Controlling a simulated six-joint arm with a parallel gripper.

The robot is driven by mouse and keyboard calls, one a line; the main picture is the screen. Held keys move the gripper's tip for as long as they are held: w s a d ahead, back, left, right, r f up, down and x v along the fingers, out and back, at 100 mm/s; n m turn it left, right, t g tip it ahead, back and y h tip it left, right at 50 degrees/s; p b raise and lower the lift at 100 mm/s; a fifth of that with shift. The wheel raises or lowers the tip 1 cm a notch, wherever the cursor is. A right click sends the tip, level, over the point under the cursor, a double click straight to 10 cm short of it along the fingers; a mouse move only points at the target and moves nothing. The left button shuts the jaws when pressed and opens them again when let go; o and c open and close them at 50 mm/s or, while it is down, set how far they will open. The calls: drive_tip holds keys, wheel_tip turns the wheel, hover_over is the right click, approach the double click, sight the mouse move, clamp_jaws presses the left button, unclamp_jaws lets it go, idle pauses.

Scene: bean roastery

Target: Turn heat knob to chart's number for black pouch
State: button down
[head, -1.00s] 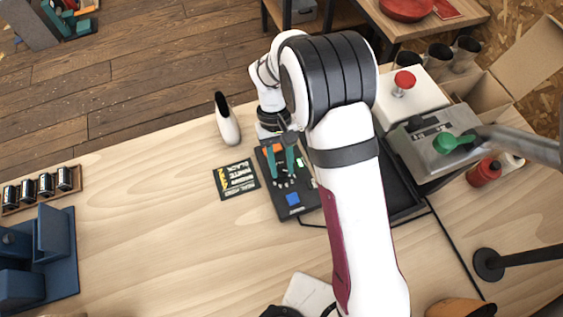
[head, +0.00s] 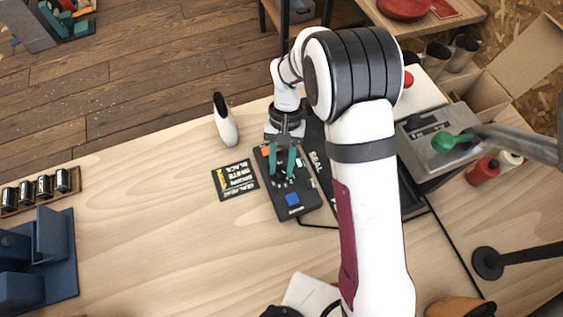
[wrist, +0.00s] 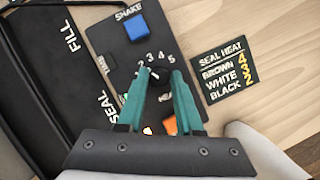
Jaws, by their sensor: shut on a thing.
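The heat knob (wrist: 160,83) is a small dark knob on the black control panel (head: 306,205), with a dial showing 2, 3, 4 and 5 around its far side. My gripper (wrist: 161,74) has its teal fingers closed on the knob from both sides; in the head view the gripper (head: 283,176) reaches down onto the panel. The fingers hide much of the knob, and I cannot tell where its pointer stands. The chart (wrist: 224,70) reads SEAL HEAT: brown 4, white 3, black 2. It also lies left of the panel in the head view (head: 235,180). I cannot make out a black pouch.
The panel also has a blue SHAKE button (wrist: 137,27) and an orange button (wrist: 170,125). A black surface marked FILL and SEAL (wrist: 50,70) lies beside it. A white and black object (head: 225,122) stands behind the chart. The table's left middle is clear.

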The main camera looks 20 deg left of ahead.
drive_tip(key=c, duration=0.6)
unclamp_jaws()
drive_tip(key=v, duration=1.5)
drive_tip(key=shift+w+r, duration=0.2)
drive_tip(key=shift+r, duration=0.15)
